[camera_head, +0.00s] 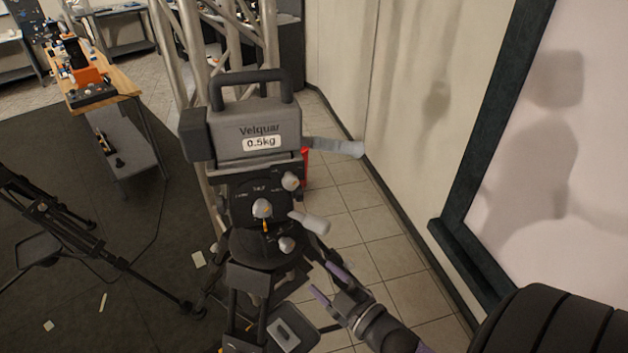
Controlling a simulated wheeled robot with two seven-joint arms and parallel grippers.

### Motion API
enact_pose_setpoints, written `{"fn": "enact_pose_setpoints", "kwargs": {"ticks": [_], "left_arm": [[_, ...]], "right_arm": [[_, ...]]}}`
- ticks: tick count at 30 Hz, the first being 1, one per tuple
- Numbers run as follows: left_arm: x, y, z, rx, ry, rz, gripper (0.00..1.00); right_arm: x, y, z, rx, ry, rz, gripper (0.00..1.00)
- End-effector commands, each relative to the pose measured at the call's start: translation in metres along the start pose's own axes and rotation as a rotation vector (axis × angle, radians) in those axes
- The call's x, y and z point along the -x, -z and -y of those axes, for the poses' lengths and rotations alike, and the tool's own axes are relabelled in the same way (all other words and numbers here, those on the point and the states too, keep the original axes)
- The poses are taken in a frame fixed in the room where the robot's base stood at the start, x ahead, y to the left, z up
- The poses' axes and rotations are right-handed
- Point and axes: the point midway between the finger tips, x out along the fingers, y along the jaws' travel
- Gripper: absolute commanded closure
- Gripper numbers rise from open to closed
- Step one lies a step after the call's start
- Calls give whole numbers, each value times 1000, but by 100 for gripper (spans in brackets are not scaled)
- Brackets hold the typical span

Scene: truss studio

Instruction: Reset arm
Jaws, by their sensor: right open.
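My right gripper (328,283) comes in from the lower right. Its two purple-tipped fingers are spread apart with nothing between them. It is in front of and to the lower right of a camera (252,130) labelled "Velquar 0.5kg". The camera has a top handle and sits on a black tripod head (262,210) with light grey knobs and levers. The gripper looks apart from the tripod head, though how far in depth I cannot tell. My left gripper is not in view.
A framed panel (560,140) leans at the right along the wall (400,90). A metal truss (180,70) stands behind the camera. Another tripod (70,225) is at the left. A wooden workbench (115,85) holds equipment. Tiled floor (375,225) is clear right of the camera.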

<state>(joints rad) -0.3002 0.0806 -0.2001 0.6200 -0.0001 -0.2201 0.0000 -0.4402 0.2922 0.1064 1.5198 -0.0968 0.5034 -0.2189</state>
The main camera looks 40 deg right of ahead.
Motion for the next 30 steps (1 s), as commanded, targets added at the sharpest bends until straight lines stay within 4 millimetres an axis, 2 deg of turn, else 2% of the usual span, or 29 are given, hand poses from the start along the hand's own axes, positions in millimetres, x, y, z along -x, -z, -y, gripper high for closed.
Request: {"fn": "enact_pose_setpoints", "kwargs": {"ticks": [4, 5, 7, 8, 9, 11, 12, 14, 15, 18, 21, 24, 27, 30], "left_arm": [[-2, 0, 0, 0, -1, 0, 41], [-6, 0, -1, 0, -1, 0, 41], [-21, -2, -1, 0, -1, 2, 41], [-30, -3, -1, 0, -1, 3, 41], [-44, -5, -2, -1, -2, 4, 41], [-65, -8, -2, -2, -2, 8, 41], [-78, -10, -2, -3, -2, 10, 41], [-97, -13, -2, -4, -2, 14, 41], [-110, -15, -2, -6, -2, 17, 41], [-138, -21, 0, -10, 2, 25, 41], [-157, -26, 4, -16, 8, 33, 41], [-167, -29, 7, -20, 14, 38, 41], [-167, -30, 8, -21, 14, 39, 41], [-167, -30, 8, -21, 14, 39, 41]], "right_arm": [[0, -4, 3, -5, 4, 11, 38], [1, -11, 8, -12, 10, 28, 38], [7, -44, 33, -49, 41, 114, 38], [12, -65, 50, -74, 63, 172, 38], [22, -96, 76, -113, 97, 264, 38], [43, -144, 120, -172, 158, 420, 38], [60, -173, 149, -208, 201, 526, 38], [90, -213, 192, -258, 266, 687, 38], [113, -236, 219, -285, 311, 795, 38], [174, -280, 278, -334, 415, 1049, 38], [227, -304, 316, -354, 496, 1253, 38], [261, -313, 335, -355, 545, 1380, 38], [275, -313, 339, -354, 563, 1429, 38], [275, -313, 339, -354, 563, 1430, 38]]}}
